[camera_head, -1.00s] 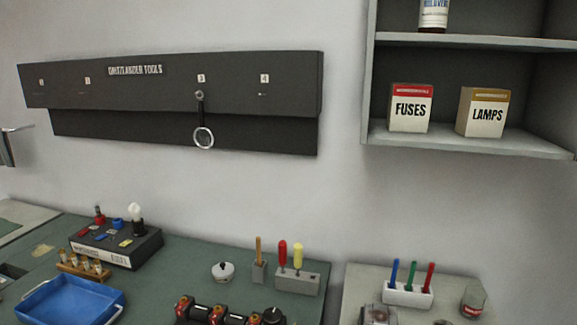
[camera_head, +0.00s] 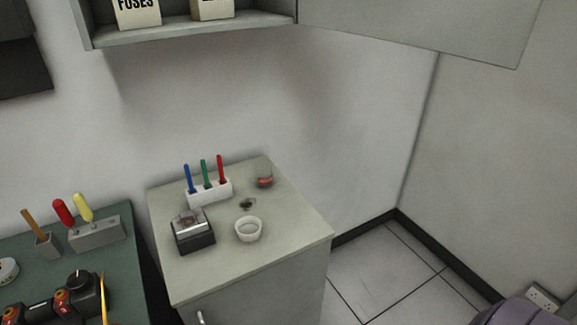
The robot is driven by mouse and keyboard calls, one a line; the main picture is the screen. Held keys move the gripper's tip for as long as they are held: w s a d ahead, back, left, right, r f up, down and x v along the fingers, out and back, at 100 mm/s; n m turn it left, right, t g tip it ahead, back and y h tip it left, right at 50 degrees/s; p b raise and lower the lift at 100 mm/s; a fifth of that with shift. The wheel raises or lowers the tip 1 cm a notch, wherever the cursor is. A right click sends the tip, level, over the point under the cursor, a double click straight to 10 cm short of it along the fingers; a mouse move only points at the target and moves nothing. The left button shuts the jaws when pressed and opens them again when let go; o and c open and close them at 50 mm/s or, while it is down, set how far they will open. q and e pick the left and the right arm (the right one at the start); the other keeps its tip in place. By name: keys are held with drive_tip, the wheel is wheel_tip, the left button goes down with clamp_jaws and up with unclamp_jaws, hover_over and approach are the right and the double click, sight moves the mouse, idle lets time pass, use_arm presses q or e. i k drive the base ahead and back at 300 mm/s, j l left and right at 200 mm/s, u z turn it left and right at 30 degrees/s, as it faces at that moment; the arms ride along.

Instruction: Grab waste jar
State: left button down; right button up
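A small glass jar (camera_head: 264,181) with a reddish band near its base stands at the back right of the pale cabinet top (camera_head: 290,235). It is small and see-through, and I cannot read any label on it. It may be the waste jar. A white round cup (camera_head: 248,229) stands nearer the front of the same top, open side up. Neither of my grippers shows in the head view.
A white holder (camera_head: 209,192) with blue, green and red pens, a dark box (camera_head: 192,232) and a small dark item (camera_head: 247,204) share the cabinet top. The green workbench (camera_head: 120,255) is at left. An open cabinet door (camera_head: 430,25) hangs above; floor (camera_head: 385,270) shows at right.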

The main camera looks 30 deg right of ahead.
sight(264, 173)
drive_tip(key=z, duration=0.85)
drive_tip(key=i, duration=0.1)
